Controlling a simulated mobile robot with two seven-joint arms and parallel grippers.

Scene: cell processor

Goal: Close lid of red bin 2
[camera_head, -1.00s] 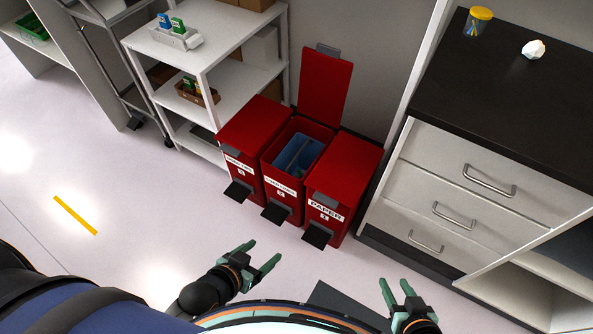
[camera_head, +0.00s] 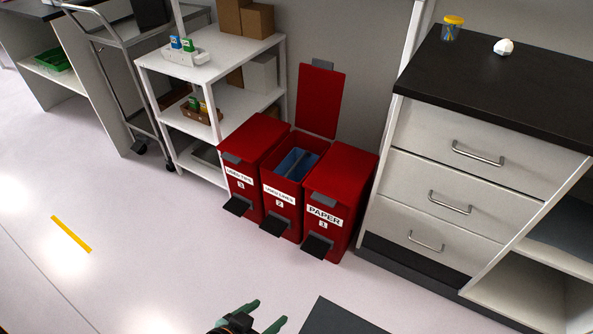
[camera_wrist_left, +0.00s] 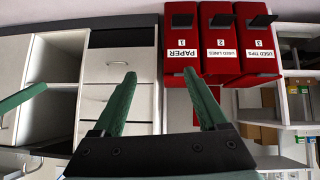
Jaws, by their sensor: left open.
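Red bin 2 (camera_head: 282,220) is the middle one of three red bins on the floor. Its lid (camera_head: 320,100) stands upright at the back against the wall, and blue contents show inside. Bin 2 also shows in the left wrist view (camera_wrist_left: 219,68), between bins 1 and 3. My left gripper (camera_head: 264,318) is at the bottom edge of the head view, open and empty, well in front of the bins. Its two green fingers are spread in the left wrist view (camera_wrist_left: 160,85). A green finger of my right gripper (camera_wrist_left: 20,100) seems to show at that view's left edge.
Red bin 3 (camera_head: 245,195) and red bin 1 (camera_head: 335,220) flank bin 2 closely, both lids shut. A white shelf (camera_head: 215,125) stands to the left and a drawer cabinet (camera_head: 440,185) to the right.

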